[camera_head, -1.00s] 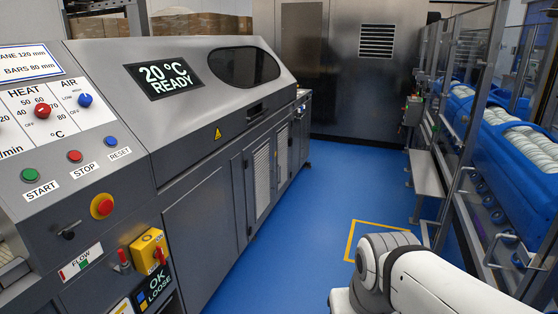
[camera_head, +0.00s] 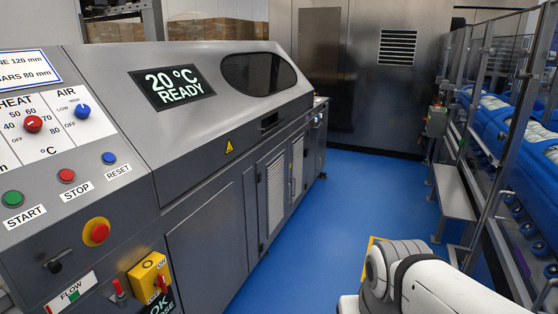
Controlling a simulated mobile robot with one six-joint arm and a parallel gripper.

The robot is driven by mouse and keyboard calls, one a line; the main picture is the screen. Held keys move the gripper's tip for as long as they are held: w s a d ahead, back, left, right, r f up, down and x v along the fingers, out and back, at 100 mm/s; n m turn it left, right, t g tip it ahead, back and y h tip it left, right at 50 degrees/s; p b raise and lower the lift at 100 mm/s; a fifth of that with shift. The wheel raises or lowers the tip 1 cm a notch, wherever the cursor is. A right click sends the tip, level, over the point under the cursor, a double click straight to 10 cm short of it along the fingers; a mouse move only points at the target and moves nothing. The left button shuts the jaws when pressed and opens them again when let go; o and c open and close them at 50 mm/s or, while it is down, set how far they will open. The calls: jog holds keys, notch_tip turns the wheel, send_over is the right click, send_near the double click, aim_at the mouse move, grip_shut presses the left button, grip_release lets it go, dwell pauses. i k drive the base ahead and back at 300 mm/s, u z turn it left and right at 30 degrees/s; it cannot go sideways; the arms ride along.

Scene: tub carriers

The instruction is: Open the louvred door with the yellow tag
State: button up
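Two light louvred panels show on the lower front of the long grey machine (camera_head: 205,215). The nearer louvred door (camera_head: 276,193) is shut, and a farther, narrower louvred door (camera_head: 297,166) is shut beyond it. I cannot make out a yellow tag on either one at this size. A yellow warning triangle (camera_head: 229,147) sits on the machine above the plain panels. My white arm shows at the lower right, but my gripper is not in view.
The blue floor (camera_head: 325,215) is clear along the machine front. A grey bench (camera_head: 452,190) and glass-panelled guarding with blue tubs (camera_head: 505,125) stand on the right. A steel cabinet wall (camera_head: 365,95) closes the far end. A yellow switch box (camera_head: 150,278) projects at the near left.

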aim_at(298, 141)
jog(key=i, duration=3.35)
jog(key=z, duration=0.45)
jog(key=i, duration=1.2)
jog(key=z, duration=0.1)
